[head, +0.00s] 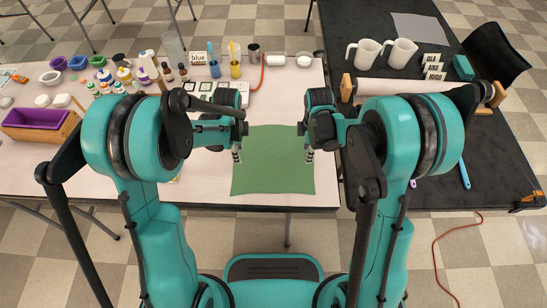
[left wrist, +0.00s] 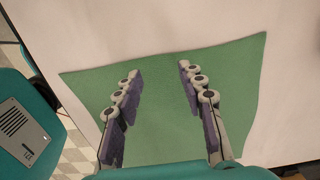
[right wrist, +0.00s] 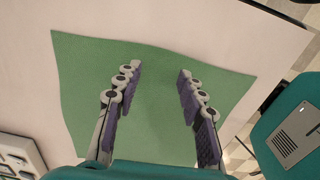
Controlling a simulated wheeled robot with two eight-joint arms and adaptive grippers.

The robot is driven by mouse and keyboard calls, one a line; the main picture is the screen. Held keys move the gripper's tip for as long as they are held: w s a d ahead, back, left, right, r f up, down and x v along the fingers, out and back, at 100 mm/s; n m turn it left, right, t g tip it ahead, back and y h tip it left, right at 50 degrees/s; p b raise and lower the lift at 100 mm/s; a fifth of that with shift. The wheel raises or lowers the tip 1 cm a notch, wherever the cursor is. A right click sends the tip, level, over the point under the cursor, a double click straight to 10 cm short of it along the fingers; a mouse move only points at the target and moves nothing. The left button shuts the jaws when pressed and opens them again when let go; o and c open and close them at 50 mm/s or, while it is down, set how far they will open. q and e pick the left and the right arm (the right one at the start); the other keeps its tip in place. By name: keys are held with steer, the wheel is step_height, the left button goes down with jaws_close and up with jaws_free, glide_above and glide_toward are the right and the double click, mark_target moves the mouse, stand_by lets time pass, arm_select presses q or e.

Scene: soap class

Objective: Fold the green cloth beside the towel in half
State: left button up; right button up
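The green cloth (head: 272,170) lies flat and spread out at the front edge of the white table. It also shows under the fingers in the left wrist view (left wrist: 155,110) and in the right wrist view (right wrist: 152,115). My left gripper (head: 237,156) is over the cloth's left side, fingers pointing down. In the left wrist view my left gripper (left wrist: 158,72) is open with nothing between its fingers. My right gripper (head: 309,156) is over the cloth's right edge. In the right wrist view my right gripper (right wrist: 157,72) is open and empty. I cannot tell which thing is the towel.
Bottles, cups and moulds stand along the back of the white table (head: 205,180). A purple-lined wooden box (head: 40,122) is at the left.

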arm_select(q)
steer(key=shift+f, duration=0.65)
arm_select(e)
steer(key=shift+f, duration=0.6)
arm_select(q)
steer(key=shift+f, duration=0.2)
arm_select(e)
steer(key=shift+f, duration=0.25)
arm_select(q)
steer(key=c, duration=0.4)
arm_select(e)
steer(key=shift+r, duration=0.1)
steer(key=c, duration=0.4)
arm_select(q)
jaws_close()
arm_select(e)
jaws_close()
arm_select(q)
steer(key=shift+r, duration=0.1)
